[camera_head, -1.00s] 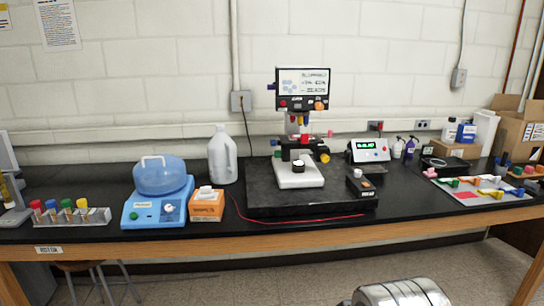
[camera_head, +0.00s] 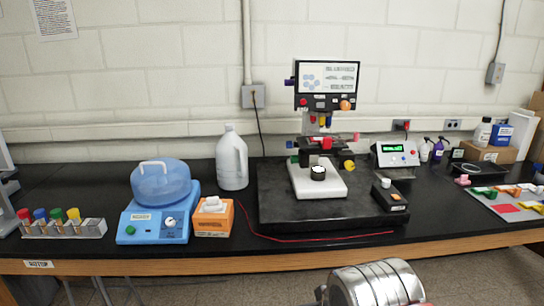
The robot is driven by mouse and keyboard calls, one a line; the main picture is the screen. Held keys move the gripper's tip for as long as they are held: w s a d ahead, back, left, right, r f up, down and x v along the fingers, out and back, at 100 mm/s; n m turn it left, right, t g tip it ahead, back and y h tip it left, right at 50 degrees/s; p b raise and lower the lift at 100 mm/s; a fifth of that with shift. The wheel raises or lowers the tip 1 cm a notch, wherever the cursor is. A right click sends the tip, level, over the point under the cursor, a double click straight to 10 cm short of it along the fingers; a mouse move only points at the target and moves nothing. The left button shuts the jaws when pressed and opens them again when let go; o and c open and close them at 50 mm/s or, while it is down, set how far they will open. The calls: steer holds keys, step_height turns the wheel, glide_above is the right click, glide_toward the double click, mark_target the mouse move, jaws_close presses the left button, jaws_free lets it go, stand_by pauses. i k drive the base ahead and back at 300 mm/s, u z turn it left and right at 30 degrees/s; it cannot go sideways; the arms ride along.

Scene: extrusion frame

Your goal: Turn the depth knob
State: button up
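A microscope-like instrument with a screen (camera_head: 328,77) stands on a black slab (camera_head: 290,212) at the middle of the bench. Several coloured knobs show on it: an orange knob (camera_head: 345,105) under the screen, a yellow knob (camera_head: 349,165) low on the right, a pink knob (camera_head: 357,136) above it and a purple knob (camera_head: 289,82) at the screen's left edge. The labels are too small to read, so I cannot tell which is the depth knob. My gripper is not in view; only a metal part of my own body shows at the bottom.
Left of the slab are an orange box (camera_head: 211,222), a blue machine with a domed lid (camera_head: 155,220), a white jug (camera_head: 231,160) and a tube rack (camera_head: 62,229). A small black box (camera_head: 389,196) sits on the slab's right end. A red cable (camera_head: 320,239) runs along its front.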

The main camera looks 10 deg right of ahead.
mark_target(294, 159)
steer(key=u, duration=0.3)
steer(key=i, duration=0.65)
steer(key=u, duration=1)
steer(key=i, duration=0.65)
steer(key=u, duration=0.4)
